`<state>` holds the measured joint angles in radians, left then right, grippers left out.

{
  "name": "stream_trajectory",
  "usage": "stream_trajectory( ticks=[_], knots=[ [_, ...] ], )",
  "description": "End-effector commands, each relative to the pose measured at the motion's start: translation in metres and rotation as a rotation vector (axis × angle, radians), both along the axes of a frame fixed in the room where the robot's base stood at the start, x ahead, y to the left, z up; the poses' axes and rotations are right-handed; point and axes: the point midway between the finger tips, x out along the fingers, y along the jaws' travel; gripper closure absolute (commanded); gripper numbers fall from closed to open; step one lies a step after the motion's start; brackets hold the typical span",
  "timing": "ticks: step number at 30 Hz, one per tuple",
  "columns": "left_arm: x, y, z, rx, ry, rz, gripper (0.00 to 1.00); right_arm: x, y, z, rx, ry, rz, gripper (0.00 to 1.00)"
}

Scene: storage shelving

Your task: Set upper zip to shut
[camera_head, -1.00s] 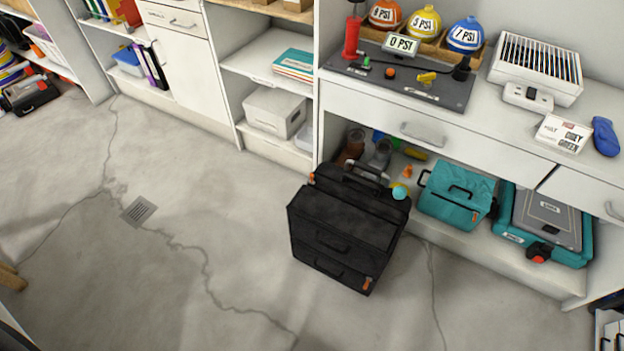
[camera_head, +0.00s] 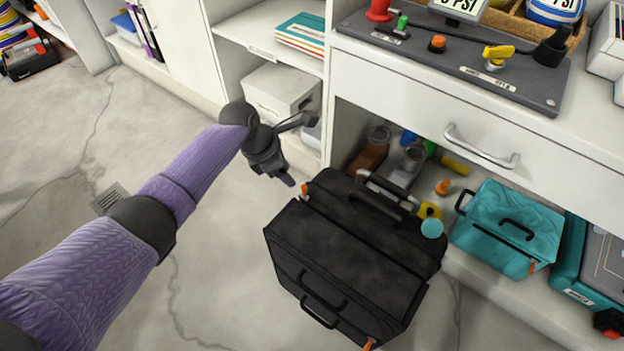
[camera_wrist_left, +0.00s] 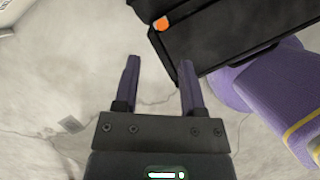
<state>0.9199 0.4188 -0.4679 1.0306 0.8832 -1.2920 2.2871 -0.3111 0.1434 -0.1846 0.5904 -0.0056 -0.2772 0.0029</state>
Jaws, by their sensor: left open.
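A black fabric case (camera_head: 340,265) stands on the floor in front of the shelf, with handles on its top and front. An orange zip pull (camera_head: 305,190) sits at its upper left edge; an orange pull also shows in the left wrist view (camera_wrist_left: 161,23). Another orange pull (camera_head: 369,345) is at the lower front corner. I cannot tell how far either zip is closed. My left gripper (camera_head: 300,150) is open and empty, above and left of the case's upper left corner, apart from it. Its fingers (camera_wrist_left: 159,64) point toward the case edge in the left wrist view. My right gripper is not visible.
A teal bag (camera_head: 510,235) stands on the low shelf right of the case. A turquoise ball (camera_head: 432,228) shows at the case's right side. A drawer (camera_head: 440,120) with a metal handle overhangs behind. The floor on the left is clear, with a drain grate (camera_head: 108,198).

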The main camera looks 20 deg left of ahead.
Motion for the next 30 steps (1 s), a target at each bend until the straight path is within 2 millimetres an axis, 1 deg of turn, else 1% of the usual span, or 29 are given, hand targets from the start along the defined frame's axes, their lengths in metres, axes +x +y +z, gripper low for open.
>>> stream_trajectory(
  ticks=[1,2,3,5,6,9,11,12,13,15,18,23,29,30],
  knots=[
    [0.003,-0.002,-0.003,-0.009,0.007,0.015,0.47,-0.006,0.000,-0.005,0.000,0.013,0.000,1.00],
    [0.003,-0.003,-0.006,-0.012,0.009,0.019,0.47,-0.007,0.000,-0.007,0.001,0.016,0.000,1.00],
    [0.005,-0.005,-0.013,-0.012,0.012,0.020,0.47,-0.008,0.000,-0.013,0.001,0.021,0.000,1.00],
    [0.007,-0.009,-0.029,-0.012,0.015,0.020,0.47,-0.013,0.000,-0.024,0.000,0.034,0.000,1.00],
    [0.009,-0.012,-0.042,-0.012,0.017,0.019,0.47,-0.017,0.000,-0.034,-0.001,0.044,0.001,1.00],
    [0.015,-0.021,-0.070,-0.011,0.018,0.020,0.47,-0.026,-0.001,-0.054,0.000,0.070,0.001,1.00],
    [0.018,-0.025,-0.081,-0.010,0.018,0.019,0.47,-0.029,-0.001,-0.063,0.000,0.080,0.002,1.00],
    [0.019,-0.026,-0.078,-0.011,0.013,0.020,0.47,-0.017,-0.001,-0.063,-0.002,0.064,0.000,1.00],
    [0.020,-0.027,-0.079,-0.011,0.012,0.021,0.47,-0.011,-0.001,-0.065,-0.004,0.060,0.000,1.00],
    [0.022,-0.029,-0.082,-0.011,0.010,0.019,0.47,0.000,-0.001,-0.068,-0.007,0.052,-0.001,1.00],
    [0.023,-0.030,-0.085,-0.010,0.007,0.019,0.47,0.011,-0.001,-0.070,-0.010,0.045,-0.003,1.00],
    [0.024,-0.031,-0.086,-0.011,0.005,0.020,0.47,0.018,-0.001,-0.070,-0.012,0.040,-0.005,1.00],
    [0.024,-0.031,-0.085,-0.011,0.005,0.020,0.47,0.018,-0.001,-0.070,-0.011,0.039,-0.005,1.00],
    [0.024,-0.031,-0.085,-0.011,0.005,0.020,0.54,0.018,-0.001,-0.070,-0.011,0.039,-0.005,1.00]
  ],
)
